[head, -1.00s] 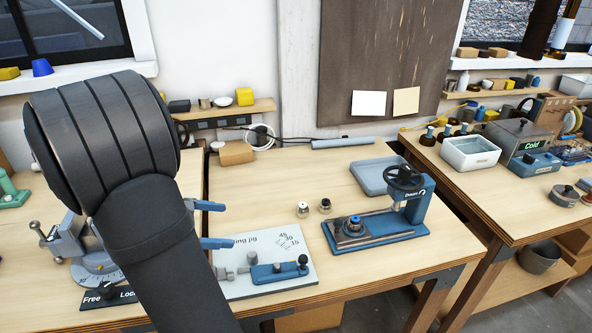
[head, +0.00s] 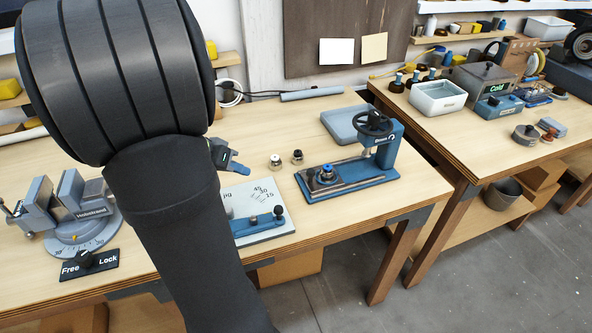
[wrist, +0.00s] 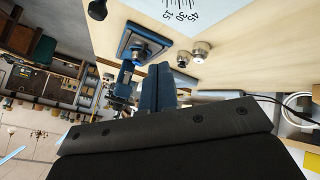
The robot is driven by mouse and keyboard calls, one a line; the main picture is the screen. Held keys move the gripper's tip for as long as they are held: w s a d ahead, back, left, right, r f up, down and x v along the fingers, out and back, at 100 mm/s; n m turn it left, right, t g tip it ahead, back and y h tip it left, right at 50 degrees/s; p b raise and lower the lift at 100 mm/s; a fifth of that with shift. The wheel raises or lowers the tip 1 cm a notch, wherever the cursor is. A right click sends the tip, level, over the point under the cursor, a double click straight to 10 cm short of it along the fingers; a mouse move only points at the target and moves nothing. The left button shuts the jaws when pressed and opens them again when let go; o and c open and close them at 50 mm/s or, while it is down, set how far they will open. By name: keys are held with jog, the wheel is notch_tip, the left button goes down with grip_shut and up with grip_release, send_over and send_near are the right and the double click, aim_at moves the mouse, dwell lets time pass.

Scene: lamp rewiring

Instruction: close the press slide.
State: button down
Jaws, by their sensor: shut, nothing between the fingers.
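The press (head: 385,150) is blue with a black handwheel (head: 374,125) and stands on a long blue base toward the bench's right part. Its slide (head: 325,179), a grey plate carrying a round piece with a blue top, sits at the left end of the base, out from under the press head. My gripper (head: 238,168) is shut and empty, left of the press and above the bench, partly hidden by my arm. In the wrist view my blue fingers (wrist: 158,84) are together, and the slide's blue-topped piece (wrist: 139,54) shows beyond them.
Two small round fittings (head: 286,159) stand between my gripper and the press. The marked jig board (head: 262,227) lies in front. A grey tray (head: 346,124) lies behind the press. A vise (head: 80,208) is at the left.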

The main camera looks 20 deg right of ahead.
aim_at(336, 173)
jog(key=w+d+f+n, duration=0.1)
jog(key=d+f, duration=0.1)
jog(key=d, duration=0.2)
jog(key=d+f+n+t+y, duration=0.1)
jog(key=d+f, duration=0.2)
jog(key=d, duration=0.1)
jog(key=w+d+f+n, duration=0.1)
jog(key=d+f+n, duration=0.1)
jog(key=d, duration=0.2)
jog(key=shift+w+f+y, duration=0.25)
jog(key=shift+w+y, duration=0.05)
jog(key=shift+s+d+r, duration=0.1)
jog(key=shift+s+d, duration=0.15)
jog(key=shift+d, duration=0.3)
jog(key=shift+s+d+r, duration=0.1)
jog(key=shift+s+d, duration=0.1)
jog(key=shift+d, duration=0.3)
jog(key=shift+s+d, duration=0.15)
jog(key=shift+d, duration=0.5)
jog(key=d, duration=1.2)
jog(key=shift+d, duration=0.6)
jog(key=shift+r, duration=0.1)
